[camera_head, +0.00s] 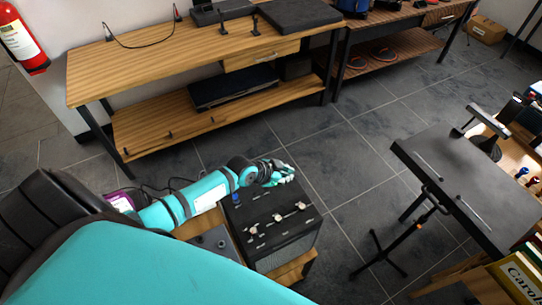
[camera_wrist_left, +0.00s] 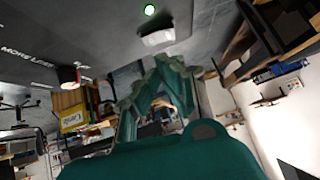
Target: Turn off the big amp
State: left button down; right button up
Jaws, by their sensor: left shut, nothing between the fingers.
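The big amp (camera_head: 283,241) is a dark box on a wooden stand, with a panel of knobs and switches on its top. My left gripper (camera_head: 280,174) is at the far edge of that panel, shut and empty. In the left wrist view, its teal fingers (camera_wrist_left: 160,72) meet just below a pale switch (camera_wrist_left: 157,38) on the grey panel. A red-and-white knob (camera_wrist_left: 68,76) is to the left. I cannot tell whether the fingers touch the switch. My right gripper is not in view.
A smaller dark unit (camera_head: 212,243) sits left of the big amp. A black music stand (camera_head: 455,177) stands to the right. A wooden bench (camera_head: 185,57) runs along the wall behind. The tiled floor (camera_head: 345,165) between amp and bench is clear.

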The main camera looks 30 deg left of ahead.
pick_arm(q)
notch_tip(320, 180, up, 3)
jog(key=shift+s+f+p, duration=0.1)
jog(key=shift+p, duration=0.45)
jog(key=shift+s+a+r+b, duration=0.15)
jog(key=shift+s+a+b, duration=0.1)
jog(key=shift+s+b, duration=0.15)
jog(key=shift+s+a+r+b, duration=0.1)
jog(key=shift+s+a+b, duration=0.15)
jog(key=shift+s, duration=0.25)
jog(key=b+v, duration=0.1)
jog(key=v, duration=0.6)
jog(key=shift+a+r, duration=0.15)
jog(key=shift+r, duration=0.25)
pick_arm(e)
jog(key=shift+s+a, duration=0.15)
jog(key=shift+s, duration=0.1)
